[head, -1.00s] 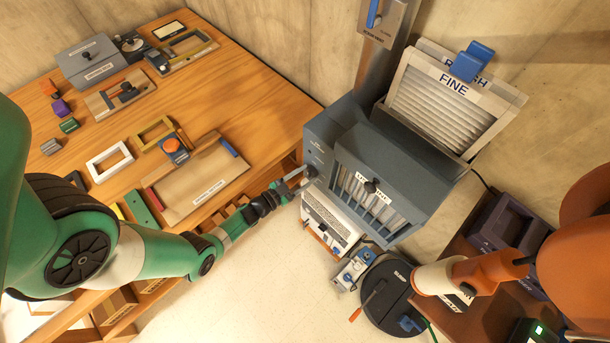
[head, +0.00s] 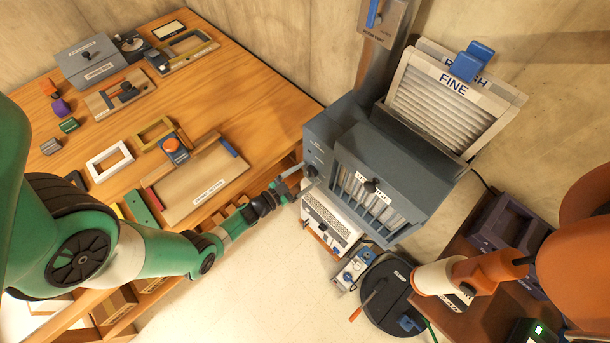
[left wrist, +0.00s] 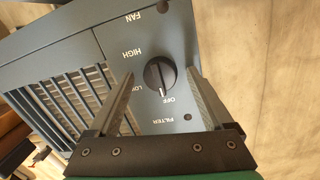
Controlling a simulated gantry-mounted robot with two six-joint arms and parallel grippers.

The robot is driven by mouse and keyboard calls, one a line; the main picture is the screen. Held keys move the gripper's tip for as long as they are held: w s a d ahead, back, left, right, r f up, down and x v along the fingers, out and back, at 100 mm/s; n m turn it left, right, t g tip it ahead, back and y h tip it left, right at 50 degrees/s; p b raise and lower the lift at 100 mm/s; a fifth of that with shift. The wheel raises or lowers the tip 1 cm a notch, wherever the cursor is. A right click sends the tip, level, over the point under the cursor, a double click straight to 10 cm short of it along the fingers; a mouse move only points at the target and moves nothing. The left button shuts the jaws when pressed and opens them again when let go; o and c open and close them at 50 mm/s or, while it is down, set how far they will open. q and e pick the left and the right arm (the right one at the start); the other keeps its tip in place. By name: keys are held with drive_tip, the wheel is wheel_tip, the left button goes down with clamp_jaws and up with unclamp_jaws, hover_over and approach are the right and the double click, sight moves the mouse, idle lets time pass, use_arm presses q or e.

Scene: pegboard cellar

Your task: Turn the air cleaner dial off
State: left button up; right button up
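The air cleaner (head: 395,165) is a blue-grey box against the wall. Its black round dial (left wrist: 160,75) sits on the control panel, between the labels FAN, HIGH, LOW, OFF and FILTER. The dial's white mark points at the OFF label. In the left wrist view my left gripper (left wrist: 161,74) is open, with one finger on each side of the dial and gaps visible between them and it. In the head view my left gripper (head: 296,180) is at the cleaner's left side panel. My right arm shows at the right, but its gripper is not visible.
A wooden workbench (head: 250,95) with trays and blocks stands at the left. FINE filter panel (head: 452,95) stands behind the cleaner. A white vented unit (head: 330,218), a small switch box (head: 353,268) and a round black device (head: 390,300) lie below it.

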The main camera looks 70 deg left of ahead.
use_arm(q)
drive_tip(key=shift+s, duration=0.1)
drive_tip(key=p+v, duration=0.3)
drive_tip(key=v, duration=0.8)
drive_tip(key=shift+s, duration=0.25)
drive_tip(key=shift+d, duration=0.1)
